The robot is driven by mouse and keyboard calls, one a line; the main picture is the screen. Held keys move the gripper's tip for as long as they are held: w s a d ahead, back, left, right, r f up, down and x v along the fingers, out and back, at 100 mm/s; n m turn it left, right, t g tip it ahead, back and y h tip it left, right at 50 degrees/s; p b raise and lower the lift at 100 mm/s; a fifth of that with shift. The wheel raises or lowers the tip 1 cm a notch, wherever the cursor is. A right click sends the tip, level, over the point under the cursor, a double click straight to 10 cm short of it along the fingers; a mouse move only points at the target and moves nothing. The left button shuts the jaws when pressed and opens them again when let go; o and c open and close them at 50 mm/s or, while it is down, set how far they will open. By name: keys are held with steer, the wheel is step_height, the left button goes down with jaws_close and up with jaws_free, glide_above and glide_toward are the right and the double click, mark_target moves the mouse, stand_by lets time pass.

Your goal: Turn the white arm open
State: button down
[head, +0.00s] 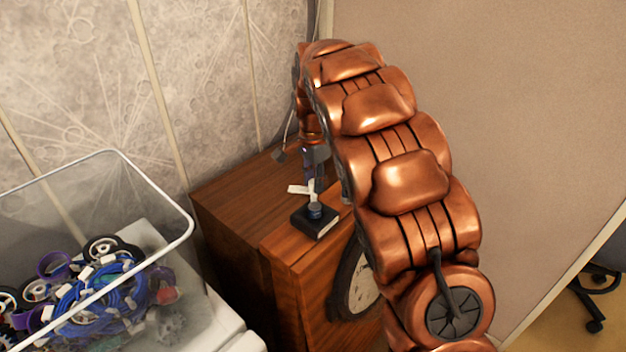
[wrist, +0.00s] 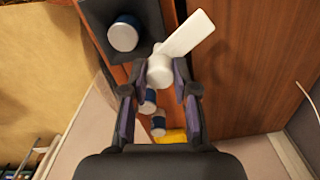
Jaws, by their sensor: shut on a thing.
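The white arm (wrist: 188,35) is a flat white paddle running up and to the right from a round white hub in the wrist view. In the head view its white end (head: 298,189) sticks out left above a dark block (head: 315,221) on a wooden cabinet. My gripper (wrist: 160,78) has its two dark, purple-padded fingers on either side of the hub, shut on it. In the head view my gripper (head: 314,168) points down over the block and partly hides the arm. Blue and white cylinders (wrist: 124,34) show near the hub.
The wooden cabinet (head: 235,200) has a round dial (head: 362,290) on its front. A clear bin (head: 150,190) of wheels and blue cable stands at left. A beige partition (head: 520,110) rises at right. A yellow piece (wrist: 172,136) shows below my fingers.

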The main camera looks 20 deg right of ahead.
steer(key=c, duration=0.9)
jaws_free()
steer(key=shift+r, duration=0.1)
step_height(320, 180, up, 12)
steer(key=shift+s, duration=0.1)
stand_by(0.4)
